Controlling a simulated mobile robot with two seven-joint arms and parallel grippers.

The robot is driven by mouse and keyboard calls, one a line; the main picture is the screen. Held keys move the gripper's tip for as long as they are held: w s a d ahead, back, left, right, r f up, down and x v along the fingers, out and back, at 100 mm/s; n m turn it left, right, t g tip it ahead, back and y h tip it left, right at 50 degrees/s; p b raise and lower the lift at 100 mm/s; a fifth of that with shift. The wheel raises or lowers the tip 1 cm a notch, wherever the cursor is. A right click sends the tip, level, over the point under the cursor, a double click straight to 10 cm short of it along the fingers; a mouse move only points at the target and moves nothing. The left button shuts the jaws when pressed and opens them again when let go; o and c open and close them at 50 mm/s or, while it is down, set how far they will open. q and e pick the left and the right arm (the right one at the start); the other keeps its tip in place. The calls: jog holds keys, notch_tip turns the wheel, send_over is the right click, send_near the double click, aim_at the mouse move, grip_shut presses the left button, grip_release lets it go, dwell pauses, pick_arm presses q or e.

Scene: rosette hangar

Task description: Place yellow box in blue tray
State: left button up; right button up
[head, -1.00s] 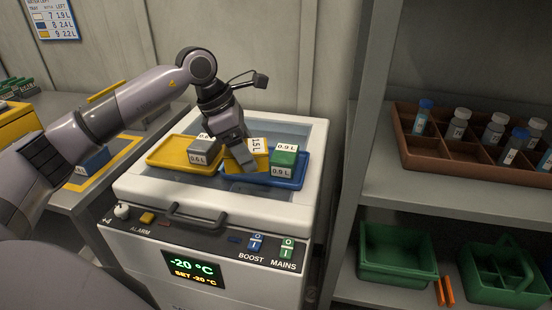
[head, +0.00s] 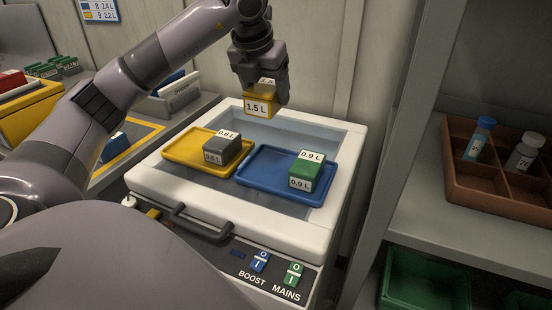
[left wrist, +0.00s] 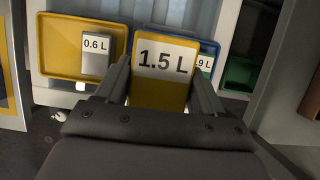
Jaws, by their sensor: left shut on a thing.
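The yellow box (head: 261,103), labelled 1.5 L, is held in my left gripper (head: 262,88) above the back of the white freezer. The fingers are shut on its sides, as the left wrist view also shows with the box (left wrist: 160,92) between them. The blue tray (head: 262,170) lies on the freezer top, below and apart from the box. A green box (head: 305,170), labelled 0.9 L, stands at the right in the blue tray. My right gripper is not in view.
A yellow tray (head: 180,150) with a grey 0.6 L box (head: 222,150) lies left of the blue tray. The blue tray's left and middle are clear. A shelf with a brown divided crate (head: 494,185) stands at the right.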

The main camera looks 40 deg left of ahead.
pick_arm(q)
notch_tip(320, 180, down, 16)
jog(key=shift+r, duration=0.15)
dwell(0.3)
jog(key=shift+f+b, duration=0.2)
jog(key=shift+b, duration=0.2)
jog(key=o, duration=1.3)
jog(key=shift+c, duration=0.2)
jog(key=shift+r, duration=0.1)
jog(key=shift+r+p, duration=0.2)
jog(key=shift+p, duration=0.1)
jog(key=v, duration=1.2)
